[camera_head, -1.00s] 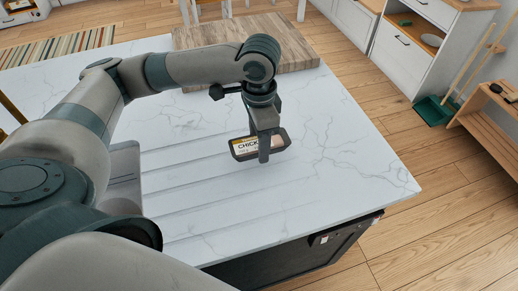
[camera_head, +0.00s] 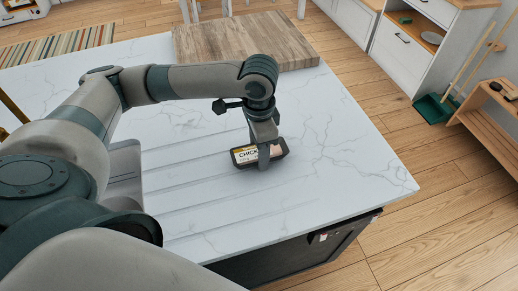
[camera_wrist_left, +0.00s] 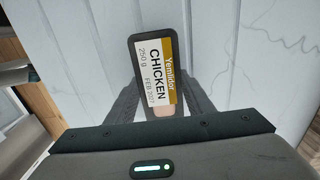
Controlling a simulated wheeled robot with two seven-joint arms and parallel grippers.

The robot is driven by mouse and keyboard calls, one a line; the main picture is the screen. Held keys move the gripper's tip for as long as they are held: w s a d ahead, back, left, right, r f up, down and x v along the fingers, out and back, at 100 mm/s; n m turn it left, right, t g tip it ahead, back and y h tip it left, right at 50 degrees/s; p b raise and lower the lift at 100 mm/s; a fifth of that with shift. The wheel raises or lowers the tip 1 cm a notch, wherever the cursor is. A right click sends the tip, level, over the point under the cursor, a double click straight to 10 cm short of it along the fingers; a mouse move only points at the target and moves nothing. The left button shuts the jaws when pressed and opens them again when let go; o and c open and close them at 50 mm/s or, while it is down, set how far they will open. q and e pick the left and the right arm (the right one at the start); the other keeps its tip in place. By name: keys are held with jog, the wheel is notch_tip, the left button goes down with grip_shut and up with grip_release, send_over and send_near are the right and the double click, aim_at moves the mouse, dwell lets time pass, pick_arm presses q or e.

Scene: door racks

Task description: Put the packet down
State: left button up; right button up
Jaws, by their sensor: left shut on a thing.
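The packet (camera_head: 246,154) is a small dark tray with a white and yellow label reading "CHICKEN". It is at the right part of the white marble counter (camera_head: 330,165), at or just above its surface; I cannot tell whether it touches. My left gripper (camera_head: 264,160) points down and is shut on the packet, one finger in front of it. In the left wrist view the packet (camera_wrist_left: 155,75) sits between the two fingers (camera_wrist_left: 158,100), its label facing the camera. My right gripper is not in view.
A wooden board (camera_head: 245,42) lies at the counter's back. Free counter surrounds the packet, with shallow grooves to its left. The counter's front edge is close, above a dark appliance (camera_head: 300,255). White cabinets (camera_head: 405,50) stand beyond, across the wooden floor.

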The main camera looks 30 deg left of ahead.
pick_arm(q)
jog(key=o, duration=1.2)
jog(key=shift+f, duration=0.1)
notch_tip(320, 180, up, 12)
jog(key=shift+r+b, duration=0.15)
jog(key=shift+b, duration=0.7)
jog(key=shift+o, duration=0.5)
